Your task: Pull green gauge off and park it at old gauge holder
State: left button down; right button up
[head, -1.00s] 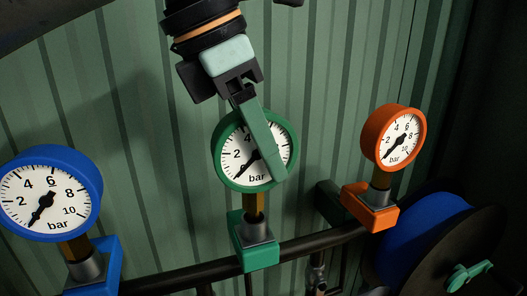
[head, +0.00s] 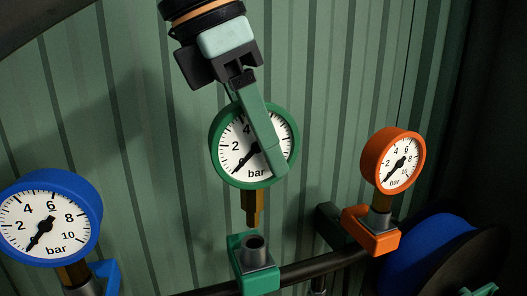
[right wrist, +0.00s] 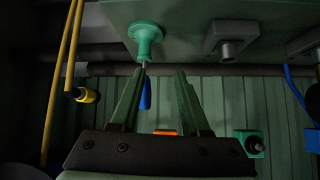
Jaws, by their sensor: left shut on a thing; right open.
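The green gauge (head: 228,160) is in the head view, its white dial facing me and slightly tilted. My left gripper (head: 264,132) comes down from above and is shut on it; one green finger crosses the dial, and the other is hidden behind. The gauge's brass stem (head: 251,207) hangs free above the green socket (head: 260,281), whose grey opening is empty. My right gripper (right wrist: 160,72) shows in the right wrist view, open with nothing between its fingers. I cannot tell which fixture is the old gauge holder.
A blue gauge (head: 87,196) stands at the left and an orange gauge (head: 381,148) at the right, along a dark pipe (head: 310,268). A blue hose reel (head: 425,250) is at lower right. The right wrist view shows a green knob (right wrist: 146,37) and a grey fitting (right wrist: 228,38).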

aim_at(267, 103)
pick_arm(q)
jog(key=shift+r, duration=2.5)
